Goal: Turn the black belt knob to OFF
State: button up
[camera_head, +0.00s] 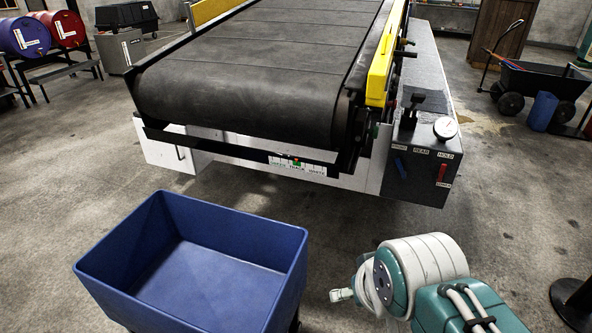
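A dark control box (428,185) stands at the front right corner of the belt loader. A black knob or lever-like control (410,112) rises from its top, and I take it for the belt knob. Its setting cannot be read from here. My arm is at the bottom right, teal and white. The small pale part at its left end (340,295) seems to be my gripper, low, in front of the box and well apart from it. Its fingers are too small to tell open from shut. I see nothing held.
The dark belt (250,70) is empty. A blue bin (190,215) stands left of my arm. A black post base (575,297) is at the right.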

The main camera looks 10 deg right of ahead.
aim_at(393, 91)
jog(key=l, duration=0.6)
jog(key=i+l, duration=0.15)
jog(key=l, duration=1.05)
jog(key=i+l, duration=0.15)
jog(key=l, duration=0.45)
jog(key=i+z, duration=0.15)
jog(key=i, duration=0.65)
jog(key=i+z, duration=0.2)
jog(key=i, duration=0.6)
